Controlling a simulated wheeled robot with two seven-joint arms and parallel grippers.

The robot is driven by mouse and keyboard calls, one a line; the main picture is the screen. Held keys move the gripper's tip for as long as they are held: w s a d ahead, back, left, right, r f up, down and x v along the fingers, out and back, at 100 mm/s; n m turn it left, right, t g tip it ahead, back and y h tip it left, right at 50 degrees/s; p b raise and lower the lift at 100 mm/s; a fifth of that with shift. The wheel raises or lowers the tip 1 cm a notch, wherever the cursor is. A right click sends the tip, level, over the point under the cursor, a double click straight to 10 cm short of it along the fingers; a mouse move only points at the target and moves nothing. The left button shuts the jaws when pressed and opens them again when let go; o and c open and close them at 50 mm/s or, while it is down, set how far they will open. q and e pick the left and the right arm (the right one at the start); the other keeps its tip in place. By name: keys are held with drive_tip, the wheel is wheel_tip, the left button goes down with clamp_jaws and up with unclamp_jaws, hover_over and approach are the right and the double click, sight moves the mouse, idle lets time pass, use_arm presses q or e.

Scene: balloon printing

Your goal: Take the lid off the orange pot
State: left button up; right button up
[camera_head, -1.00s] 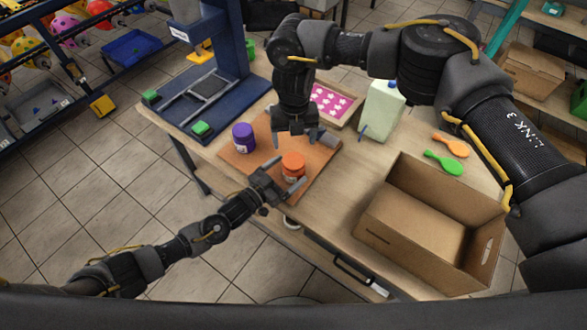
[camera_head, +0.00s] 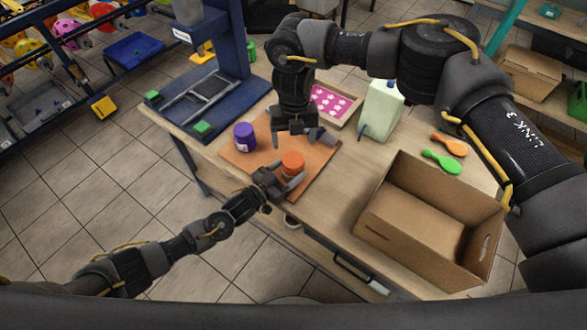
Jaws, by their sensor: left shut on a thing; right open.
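The orange pot (camera_head: 291,168) with its orange lid (camera_head: 293,157) stands upright on the brown board (camera_head: 325,158). My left gripper (camera_head: 290,177) comes in from the lower left and is shut on the orange pot, with its fingers at the pot's sides. My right gripper (camera_head: 302,143) points down just above and behind the pot. It is open and looks empty, its fingers apart. The lid looks seated on the pot. A purple pot (camera_head: 244,137) stands on the board to the left.
An open cardboard box (camera_head: 430,225) takes up the table's right front. A white bottle (camera_head: 380,108), a pink star-patterned sheet (camera_head: 330,101), and orange and green spoon-shaped items (camera_head: 441,161) lie or stand behind. A blue press (camera_head: 210,85) stands at the left.

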sight(293, 159)
use_arm(q)
drive_tip(key=shift+w, duration=0.1)
clamp_jaws()
use_arm(e)
drive_tip(key=shift+w+f+m, duration=0.1)
drive_tip(key=shift+w+m, duration=0.05)
drive_tip(key=shift+m, duration=0.15)
drive_tip(key=m, duration=1.5)
drive_tip(key=shift+a, duration=0.1)
drive_tip(key=m, duration=0.7)
drive_tip(key=shift+s+m, duration=0.25)
drive_tip(key=shift+m, duration=0.15)
drive_tip(key=m, duration=0.8)
drive_tip(key=shift+r, duration=0.2)
drive_tip(key=shift+f, duration=4.05)
